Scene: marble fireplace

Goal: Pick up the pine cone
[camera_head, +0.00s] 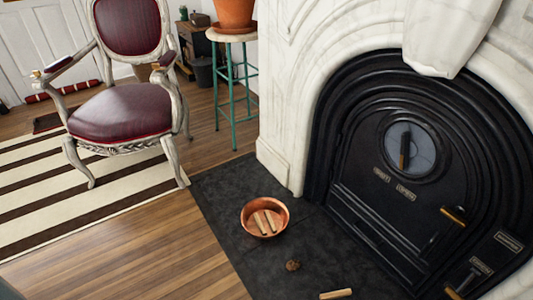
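A small brown pine cone (293,265) lies on the dark stone hearth (225,190), in front of the black fireplace door. It sits below and to the right of a copper bowl, apart from it. Neither of my grippers shows in the head view.
Another stick (336,293) lies on the hearth near the bottom edge. The black fireplace (360,205) and marble surround (285,140) bound the right. A chair (125,115) stands at the left; the wooden floor (150,250) is clear.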

